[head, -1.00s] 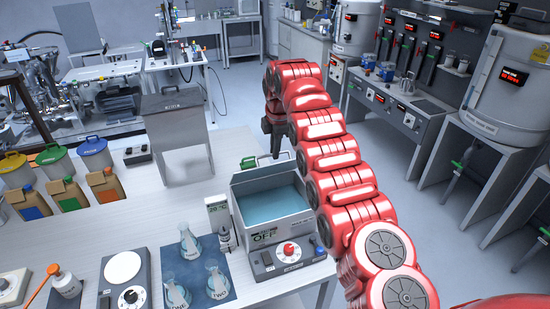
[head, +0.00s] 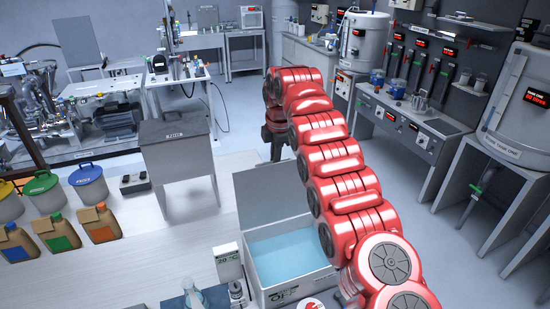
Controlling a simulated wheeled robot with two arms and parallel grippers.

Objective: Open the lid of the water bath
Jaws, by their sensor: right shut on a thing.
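The water bath (head: 262,272) is a pale box at the bottom centre of the head view, with blue water inside. Its lid (head: 268,195) stands open, raised along the far side, with the water uncovered. My right gripper (head: 276,152) is at the top far edge of the lid, shut on the lid, most likely by its handle. The lid hides the fingertips and the handle. My left gripper is not in view.
A small white box reading 20 °C (head: 228,263) and a glass flask (head: 194,296) stand left of the bath. Brown bottles (head: 100,224) and lidded bins (head: 90,184) are at the far left.

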